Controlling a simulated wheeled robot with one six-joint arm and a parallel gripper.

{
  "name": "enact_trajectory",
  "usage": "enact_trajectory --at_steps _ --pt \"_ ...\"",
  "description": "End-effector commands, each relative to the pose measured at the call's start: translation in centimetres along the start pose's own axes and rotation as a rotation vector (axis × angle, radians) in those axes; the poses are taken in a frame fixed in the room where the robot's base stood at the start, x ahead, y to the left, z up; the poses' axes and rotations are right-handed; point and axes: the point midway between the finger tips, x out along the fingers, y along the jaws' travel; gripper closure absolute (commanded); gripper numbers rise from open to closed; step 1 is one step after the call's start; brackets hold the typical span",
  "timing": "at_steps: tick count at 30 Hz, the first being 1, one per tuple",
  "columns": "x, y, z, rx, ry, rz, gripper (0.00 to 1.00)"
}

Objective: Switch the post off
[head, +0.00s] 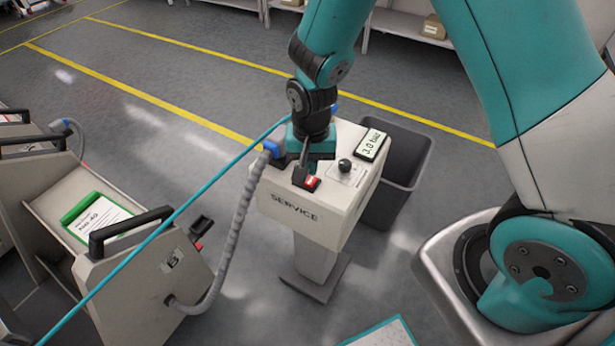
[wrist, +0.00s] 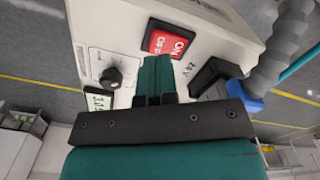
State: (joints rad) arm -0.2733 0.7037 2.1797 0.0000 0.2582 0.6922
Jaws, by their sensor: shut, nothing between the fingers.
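The service post (head: 296,210) is a pale box marked SERVICE on a grey pedestal. Its red rocker switch (head: 312,183) is at the front of the top face; in the wrist view the switch (wrist: 167,40) carries ON and OFF lettering. A black knob (head: 345,165) and a display (head: 371,145) reading about 3.0 bar sit to its right. My gripper (head: 310,166) is shut and empty, pointing down over the post top just behind the switch. In the wrist view its fingertips (wrist: 154,62) appear close to the switch's edge; I cannot tell whether they touch.
A grey ribbed hose (head: 233,220) with a blue collar (head: 271,149) runs from the post's left side to a trolley (head: 145,285). A teal cable (head: 170,219) crosses the view. A dark bin (head: 404,165) stands behind right.

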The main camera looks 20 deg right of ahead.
Motion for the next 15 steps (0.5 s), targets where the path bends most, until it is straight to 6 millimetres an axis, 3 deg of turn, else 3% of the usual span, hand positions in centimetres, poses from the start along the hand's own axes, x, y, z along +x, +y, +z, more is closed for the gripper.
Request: enact_trajectory --at_steps 15 --pt "0.38 0.00 0.00 0.000 0.000 0.000 1.00"
